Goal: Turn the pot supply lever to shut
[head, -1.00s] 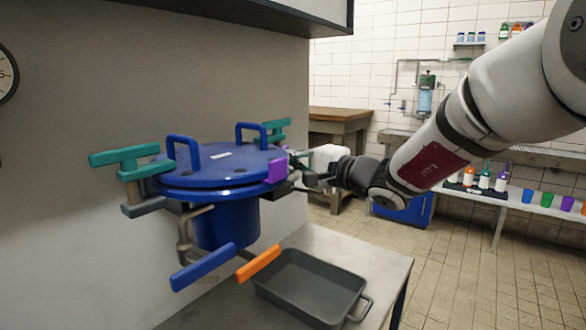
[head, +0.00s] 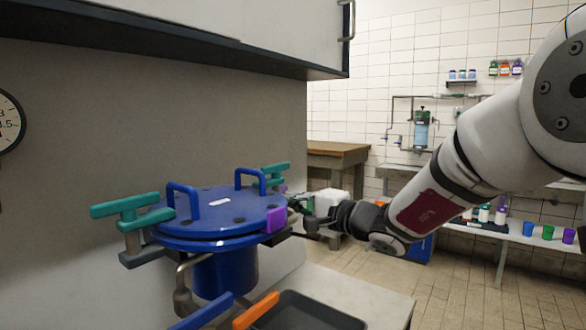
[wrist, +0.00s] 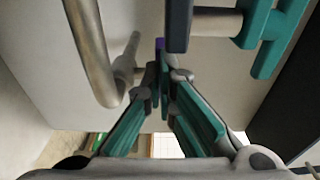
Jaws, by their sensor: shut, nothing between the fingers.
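The blue pot (head: 225,275) has a round blue lid (head: 222,213) with two loop handles, and teal T-handled clamps at the left (head: 130,212) and back (head: 272,172). A purple piece (head: 276,220) sits on the rim facing right. Low in front are a blue lever (head: 203,312) and an orange lever (head: 256,311); I cannot tell which is the supply lever. My gripper (head: 304,212) is shut and empty, close beside the pot's right rim; contact is unclear. In the wrist view its green-padded fingers (wrist: 160,76) meet near a teal clamp handle (wrist: 275,30).
A dark tray (head: 310,310) sits on the bench (head: 370,290) below the pot. A cabinet (head: 200,55) overhangs above. In the wrist view a grey pipe (wrist: 93,50) is left of the fingers. A shelf with cups (head: 548,232) stands back right.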

